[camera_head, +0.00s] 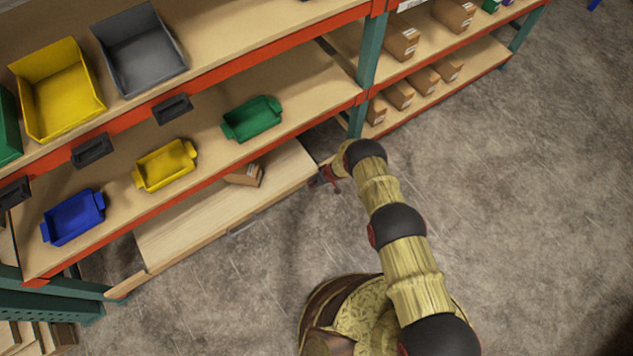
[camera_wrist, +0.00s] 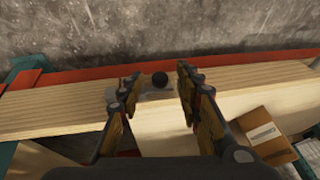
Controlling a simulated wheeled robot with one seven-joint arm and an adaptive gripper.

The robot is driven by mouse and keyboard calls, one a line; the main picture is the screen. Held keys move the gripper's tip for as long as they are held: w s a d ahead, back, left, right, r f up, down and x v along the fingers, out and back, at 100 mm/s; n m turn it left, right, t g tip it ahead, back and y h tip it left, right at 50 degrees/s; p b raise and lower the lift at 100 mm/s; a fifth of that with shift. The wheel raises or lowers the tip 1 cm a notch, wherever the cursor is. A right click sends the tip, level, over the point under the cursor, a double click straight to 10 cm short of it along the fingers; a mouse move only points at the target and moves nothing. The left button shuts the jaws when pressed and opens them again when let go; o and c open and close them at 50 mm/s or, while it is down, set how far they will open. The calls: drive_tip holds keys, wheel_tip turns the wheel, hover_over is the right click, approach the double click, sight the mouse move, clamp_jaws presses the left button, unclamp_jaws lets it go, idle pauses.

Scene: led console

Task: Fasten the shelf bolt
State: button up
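In the head view my gripper (camera_head: 328,177) is at the right end of the pulled-out wooden drawer (camera_head: 190,222), by the green post. The bolt is too small to make out there.
A cardboard box (camera_head: 244,175) lies in the drawer and shows at the right of the wrist view (camera_wrist: 264,137). Green (camera_head: 252,119), yellow (camera_head: 165,165) and blue (camera_head: 74,217) bins stand on the shelf above. A green post (camera_head: 367,62) rises near my gripper. The floor is open at right.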

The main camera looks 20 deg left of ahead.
drive_tip(key=shift+c, duration=1.2)
clamp_jaws()
